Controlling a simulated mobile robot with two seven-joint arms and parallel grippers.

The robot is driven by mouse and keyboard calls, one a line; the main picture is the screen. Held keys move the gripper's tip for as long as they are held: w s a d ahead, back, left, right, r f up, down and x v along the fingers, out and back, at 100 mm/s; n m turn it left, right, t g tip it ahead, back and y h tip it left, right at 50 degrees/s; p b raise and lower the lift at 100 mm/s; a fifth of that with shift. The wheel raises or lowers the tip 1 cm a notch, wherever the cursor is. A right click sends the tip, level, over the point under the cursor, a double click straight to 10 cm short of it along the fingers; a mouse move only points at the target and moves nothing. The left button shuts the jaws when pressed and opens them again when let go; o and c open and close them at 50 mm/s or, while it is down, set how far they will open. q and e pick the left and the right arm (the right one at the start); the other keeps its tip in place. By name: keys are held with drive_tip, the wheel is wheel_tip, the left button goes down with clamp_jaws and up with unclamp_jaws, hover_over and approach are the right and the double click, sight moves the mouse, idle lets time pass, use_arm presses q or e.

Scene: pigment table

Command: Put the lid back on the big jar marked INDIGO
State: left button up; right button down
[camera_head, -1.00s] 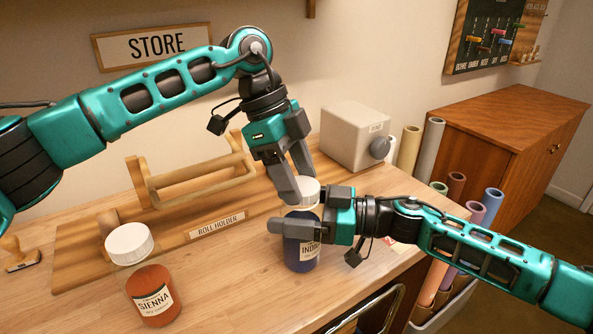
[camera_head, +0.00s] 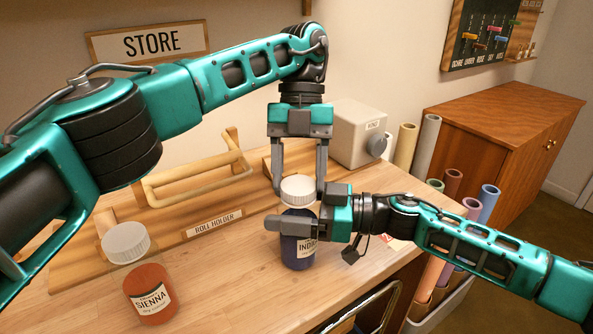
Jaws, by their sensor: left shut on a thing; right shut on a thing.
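The blue jar marked INDIGO (camera_head: 298,254) stands upright on the table, its upper part partly hidden by my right gripper. My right gripper (camera_head: 290,226) is shut on the jar from the right. A white lid (camera_head: 298,190) is at the jar's mouth, and my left gripper (camera_head: 299,190) is shut on it from above, one finger on each side.
An orange-red jar marked SIENNA (camera_head: 151,293) with a white lid (camera_head: 126,243) stands at the front left. The wooden roll holder (camera_head: 200,180) is behind. A grey box with a knob (camera_head: 357,130) stands at the back right. Paper rolls (camera_head: 428,140) stand beyond the table's right edge.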

use_arm(q)
drive_tip(key=shift+m+y, duration=0.3)
drive_tip(key=shift+m, duration=0.6)
drive_tip(key=o, duration=1)
drive_tip(key=shift+d, duration=0.15)
drive_tip(key=shift+s, duration=0.1)
drive_tip(key=shift+d, duration=0.1)
drive_tip(key=shift+r, duration=2.35)
drive_tip(key=shift+a, duration=0.2)
drive_tip(key=shift+c, duration=0.4)
